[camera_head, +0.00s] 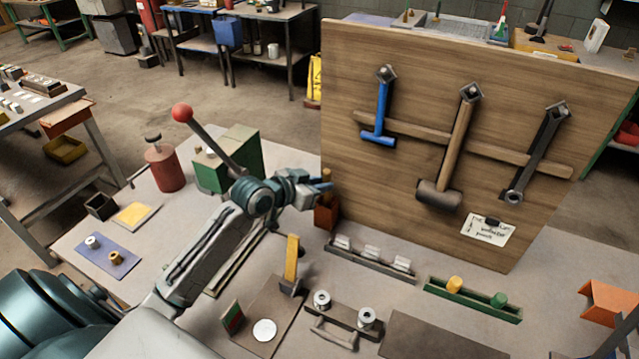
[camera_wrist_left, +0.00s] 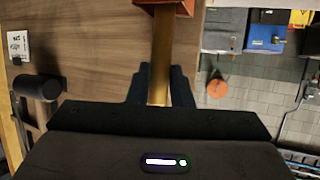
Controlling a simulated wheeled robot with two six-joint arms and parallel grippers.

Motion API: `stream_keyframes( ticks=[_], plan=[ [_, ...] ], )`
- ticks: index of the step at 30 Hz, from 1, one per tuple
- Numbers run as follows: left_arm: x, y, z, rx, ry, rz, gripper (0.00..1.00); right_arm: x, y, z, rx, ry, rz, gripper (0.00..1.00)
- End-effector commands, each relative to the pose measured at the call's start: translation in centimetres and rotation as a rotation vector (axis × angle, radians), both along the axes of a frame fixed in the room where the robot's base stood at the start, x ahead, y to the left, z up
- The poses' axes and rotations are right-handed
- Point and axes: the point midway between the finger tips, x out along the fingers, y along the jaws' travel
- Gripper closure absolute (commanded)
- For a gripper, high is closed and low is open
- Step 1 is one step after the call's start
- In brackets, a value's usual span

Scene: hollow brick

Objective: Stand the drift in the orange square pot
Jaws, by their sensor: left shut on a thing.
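In the head view the drift is mostly hidden by the gripper.
The upright wooden board (camera_head: 400,215) with hung hammers and a wrench stands close right of the gripper. A green box (camera_head: 235,155) and a red-knobbed lever (camera_head: 210,135) are left of it. A rack of white blocks (camera_head: 370,258) and a yellow upright piece (camera_head: 291,258) are nearer.

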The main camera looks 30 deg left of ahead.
Motion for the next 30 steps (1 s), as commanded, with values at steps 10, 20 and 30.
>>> stream_keyframes(
  ticks=[10, 20, 30],
  plan=[
    [0.0, 0.0, -0.6, -0.001, -0.002, 0.0, 1.0, 0.0, 0.3, -0.5, 0.003, 0.0, -0.001, 0.61],
    [0.0, 0.0, -1.2, -0.001, -0.002, 0.0, 1.0, 0.0, 0.3, -0.9, 0.003, 0.0, -0.001, 0.61],
    [0.0, 0.0, -1.8, -0.001, -0.002, 0.0, 1.0, 0.0, 0.3, -1.2, 0.003, 0.0, -0.001, 0.61]
  ],
)
